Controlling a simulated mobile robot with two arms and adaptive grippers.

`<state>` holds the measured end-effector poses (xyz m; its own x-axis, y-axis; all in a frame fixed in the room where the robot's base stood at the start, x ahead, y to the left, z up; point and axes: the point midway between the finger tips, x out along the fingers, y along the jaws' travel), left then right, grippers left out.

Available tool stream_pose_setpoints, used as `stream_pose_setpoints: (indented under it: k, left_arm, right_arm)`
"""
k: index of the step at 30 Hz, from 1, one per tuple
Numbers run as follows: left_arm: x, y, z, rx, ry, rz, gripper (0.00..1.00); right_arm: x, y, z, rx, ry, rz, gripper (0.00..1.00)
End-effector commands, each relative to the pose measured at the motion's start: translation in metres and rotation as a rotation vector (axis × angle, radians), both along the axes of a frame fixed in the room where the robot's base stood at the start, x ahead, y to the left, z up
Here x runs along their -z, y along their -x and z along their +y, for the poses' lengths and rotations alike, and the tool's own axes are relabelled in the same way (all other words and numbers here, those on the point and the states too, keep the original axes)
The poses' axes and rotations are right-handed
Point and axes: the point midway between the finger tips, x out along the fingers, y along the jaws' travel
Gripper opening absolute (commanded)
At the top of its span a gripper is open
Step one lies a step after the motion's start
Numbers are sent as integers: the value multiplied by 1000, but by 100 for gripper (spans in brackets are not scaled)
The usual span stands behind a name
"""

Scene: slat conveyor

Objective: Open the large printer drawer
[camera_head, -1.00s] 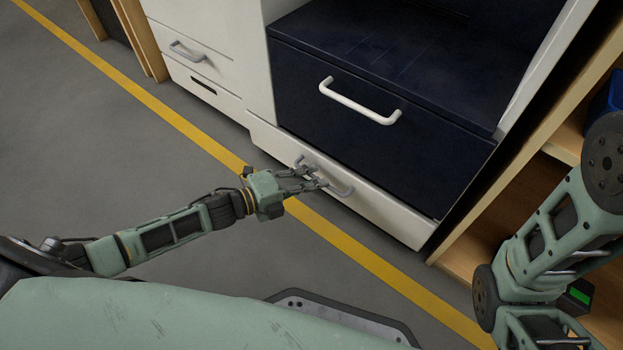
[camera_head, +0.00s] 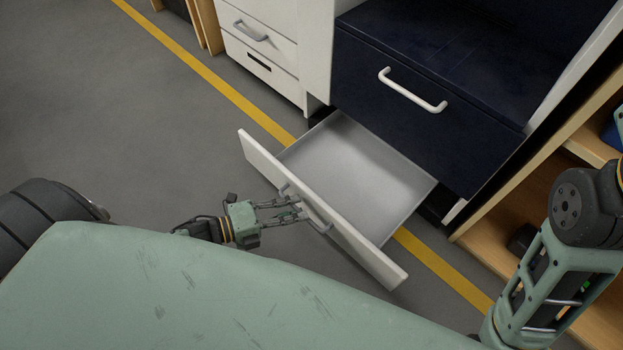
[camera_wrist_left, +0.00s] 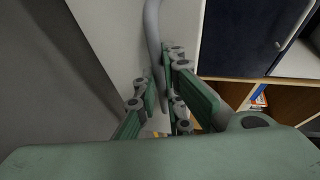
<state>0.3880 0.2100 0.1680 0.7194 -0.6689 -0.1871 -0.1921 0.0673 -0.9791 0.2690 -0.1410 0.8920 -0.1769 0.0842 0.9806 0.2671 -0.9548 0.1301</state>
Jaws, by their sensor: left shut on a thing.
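The large printer drawer (camera_head: 360,178) at the bottom of the printer is pulled far out, and its grey inside looks empty. Its white front panel (camera_head: 345,235) carries a grey bar handle (camera_head: 318,212). My left gripper (camera_head: 298,212) is shut on this handle. The handle (camera_wrist_left: 153,35) also shows in the left wrist view, running down between the fingers of my left gripper (camera_wrist_left: 165,100). Part of the handle is hidden by the fingers. My right arm shows at the right edge, but its gripper is out of view.
A dark blue drawer (camera_head: 400,110) with a white handle sits shut above the open drawer. White cabinet drawers (camera_head: 262,45) stand at the left. A wooden shelf (camera_head: 540,190) stands close on the right. The grey floor (camera_head: 150,120) with a yellow line is clear at the left.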

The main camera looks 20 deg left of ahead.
Motion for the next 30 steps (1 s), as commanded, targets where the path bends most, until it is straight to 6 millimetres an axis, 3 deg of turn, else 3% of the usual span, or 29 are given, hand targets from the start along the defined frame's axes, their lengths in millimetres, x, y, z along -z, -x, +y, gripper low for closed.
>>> stream_pose_setpoints:
  k: [3,9,23,24,25,30]
  left_arm:
    - [0,23,8,0,-6,3,0]
    - [1,42,16,0,-7,2,0]
    - [2,46,17,1,-6,0,0]
    - [2,46,17,1,-6,0,12]
    - [2,46,17,1,-6,0,15]
    - [1,46,17,1,-3,-1,17]
  right_arm:
    - [1,-6,0,-1,-2,26,40]
    - [5,-10,-1,-3,-3,44,40]
    - [7,-11,-1,-4,-4,49,40]
    - [7,-11,-1,-4,-4,49,40]
    - [7,-11,-1,-4,-4,49,40]
    - [7,-11,-1,-4,-4,49,40]
